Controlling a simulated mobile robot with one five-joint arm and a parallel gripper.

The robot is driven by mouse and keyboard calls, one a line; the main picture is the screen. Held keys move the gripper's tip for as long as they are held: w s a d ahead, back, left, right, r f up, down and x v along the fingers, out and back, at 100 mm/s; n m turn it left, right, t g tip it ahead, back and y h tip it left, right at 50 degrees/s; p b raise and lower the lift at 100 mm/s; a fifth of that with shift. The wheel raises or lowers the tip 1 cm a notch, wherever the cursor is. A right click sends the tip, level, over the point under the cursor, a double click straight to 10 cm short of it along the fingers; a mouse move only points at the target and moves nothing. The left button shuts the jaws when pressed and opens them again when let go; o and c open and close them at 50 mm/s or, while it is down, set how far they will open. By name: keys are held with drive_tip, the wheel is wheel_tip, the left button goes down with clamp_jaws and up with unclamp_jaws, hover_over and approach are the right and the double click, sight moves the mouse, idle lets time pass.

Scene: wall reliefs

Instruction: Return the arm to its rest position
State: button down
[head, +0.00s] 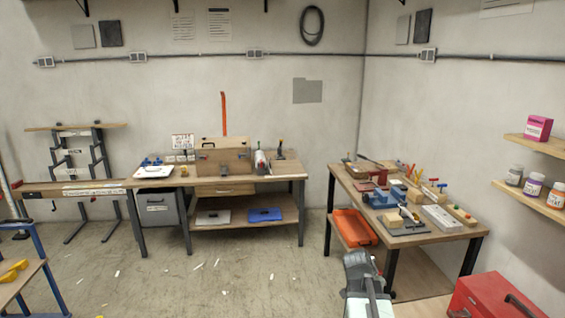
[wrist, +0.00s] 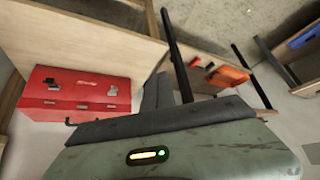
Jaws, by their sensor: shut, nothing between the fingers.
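My gripper (head: 360,264) shows at the bottom of the head view, right of centre, at the end of my grey and pale green arm. It is in front of the right workbench (head: 447,234) and holds nothing. In the wrist view the dark grey fingers (wrist: 158,93) stand close together above the pale green housing with a small lit indicator. The fingers appear clear of any object. Much of my arm is outside the head view.
A red toolbox (head: 492,297) stands at the lower right; it also shows in the wrist view (wrist: 78,95). The right workbench carries tools and wooden blocks, with an orange tray (head: 354,228) below. Another bench (head: 240,180) stands at the back wall. Open floor (head: 250,270) lies left of my arm.

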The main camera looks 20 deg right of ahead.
drive_tip(key=w+a+f+n+y, duration=0.1)
drive_tip(key=w+a+n, duration=0.1)
drive_tip(key=a, duration=0.6)
drive_tip(key=w+a+f+n+y, duration=0.1)
drive_tip(key=a+n, duration=0.1)
drive_tip(key=a, duration=0.6)
drive_tip(key=s+a+f+n+g+y, duration=0.1)
drive_tip(key=s+a+n, duration=0.3)
drive_tip(key=a, duration=0.5)
drive_tip(key=s+a+f+n+g+y, duration=0.1)
drive_tip(key=s+a+n, duration=0.3)
drive_tip(key=a, duration=0.5)
drive_tip(key=shift+g+y, duration=0.7)
drive_tip(key=shift+y, duration=0.2)
drive_tip(key=shift+w+d, duration=0.1)
drive_tip(key=shift+d, duration=0.05)
